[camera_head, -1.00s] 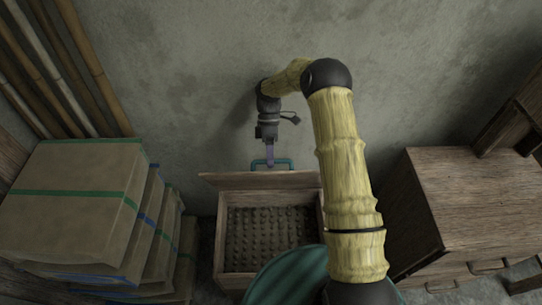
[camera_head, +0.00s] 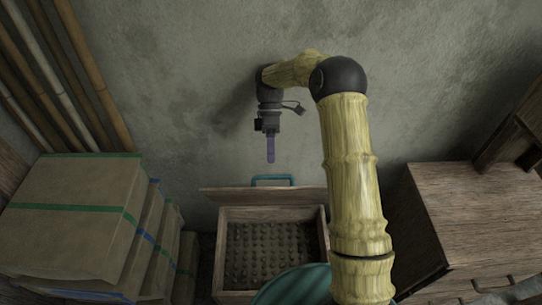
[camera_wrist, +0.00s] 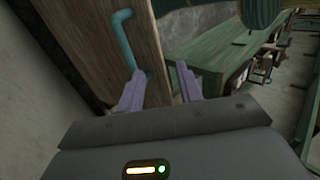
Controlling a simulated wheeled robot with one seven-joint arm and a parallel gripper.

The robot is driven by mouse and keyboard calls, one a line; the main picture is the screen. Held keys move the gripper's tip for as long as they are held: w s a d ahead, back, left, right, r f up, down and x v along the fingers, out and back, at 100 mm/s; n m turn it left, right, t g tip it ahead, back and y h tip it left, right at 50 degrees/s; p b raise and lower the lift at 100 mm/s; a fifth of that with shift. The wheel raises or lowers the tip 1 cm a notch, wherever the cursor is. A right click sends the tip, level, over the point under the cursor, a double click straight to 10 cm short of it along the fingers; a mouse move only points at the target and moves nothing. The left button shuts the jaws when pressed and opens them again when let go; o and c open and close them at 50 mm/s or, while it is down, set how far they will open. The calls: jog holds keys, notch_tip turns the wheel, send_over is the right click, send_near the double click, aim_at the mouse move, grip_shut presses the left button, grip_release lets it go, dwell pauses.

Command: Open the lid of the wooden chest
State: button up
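The wooden chest (camera_head: 218,255) stands on the floor by the back wall, with its inside showing a dark, bumpy surface. Its lid (camera_head: 225,197) is open, raised at the back of the chest near the wall. A teal bar handle (camera_head: 272,178) is on the lid's edge. In the wrist view the lid (camera_wrist: 85,35) and handle (camera_wrist: 122,40) show at the left. My gripper (camera_head: 270,161) is just above the handle in the head view, apart from it. In the wrist view my gripper (camera_wrist: 159,68) has its two purple fingers spread with nothing between them.
Stacked wrapped boxes (camera_head: 75,215) stand at the left, below leaning bamboo poles (camera_head: 80,70). A wooden cabinet (camera_head: 480,215) stands at the right. The wrist view shows a long green bench (camera_wrist: 215,50). The wall (camera_head: 200,80) is close behind my gripper.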

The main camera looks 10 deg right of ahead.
jog(key=shift+r, duration=0.1)
grip_shut()
jog(key=s+d+r+m+t, duration=0.2)
jog(key=s+d+m+t, duration=0.2)
jog(key=s+m, duration=0.4)
jog(key=s+d+r+m+t, duration=0.3)
jog(key=s+d+m+t, duration=0.2)
jog(key=s+m, duration=0.4)
jog(key=shift+s+d+t+h, duration=0.15)
jog(key=shift+d+t+h, duration=0.15)
jog(key=shift+t, duration=0.6)
